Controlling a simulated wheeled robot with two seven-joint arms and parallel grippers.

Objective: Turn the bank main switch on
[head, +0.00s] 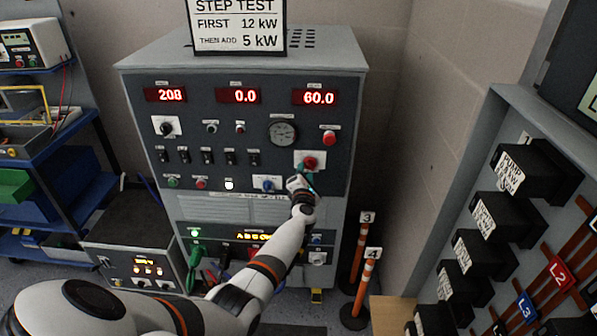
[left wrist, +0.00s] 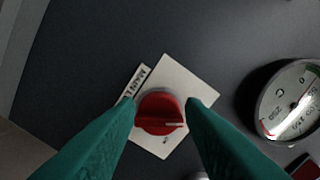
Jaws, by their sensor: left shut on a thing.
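The bank main switch is a red rotary knob (head: 310,162) on a pale square plate, on the right side of the grey cabinet's front panel. In the left wrist view the red knob (left wrist: 160,112) sits between my two green fingertips, with a pale line on it pointing to the right of the picture. My left gripper (head: 306,178) reaches up to the knob from below, and its fingers (left wrist: 161,108) are closed on the knob's sides. The label beside the plate is only partly readable. My right gripper is not in view.
The cabinet (head: 240,62) has red displays reading 208, 0.0 and 60.0. A round gauge (head: 283,132) and a red button (head: 329,138) are near the knob. Orange posts (head: 364,280) stand at the right. A blue cart (head: 70,180) is at the left.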

